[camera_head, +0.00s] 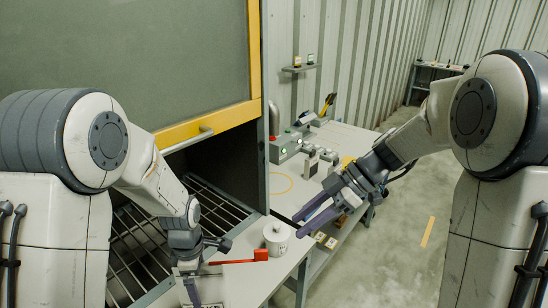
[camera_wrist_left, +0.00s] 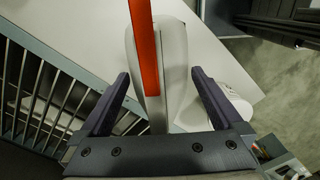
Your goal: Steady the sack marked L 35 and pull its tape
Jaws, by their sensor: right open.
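A pale sack (camera_head: 211,291) stands at the bottom edge of the head view, mostly cut off; part of a dark print shows, but I cannot read L 35. A red strip (camera_head: 235,261) with a broader red end extends right above it, probably the tape. The left wrist view shows the red strip (camera_wrist_left: 147,50) over the narrow pale sack (camera_wrist_left: 176,65). My left gripper (camera_wrist_left: 160,73) is open, its fingers on either side of the sack with gaps visible. My right gripper (camera_head: 301,225) is open and empty, right of the red strip and apart from it.
A white lidded canister (camera_head: 276,237) stands on the bench close to the red end. A barred grate (camera_head: 135,255) lies left, under a yellow-framed hood (camera_head: 210,122). A green-lit control box (camera_head: 286,147) stands on the bench behind. Floor is open at right.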

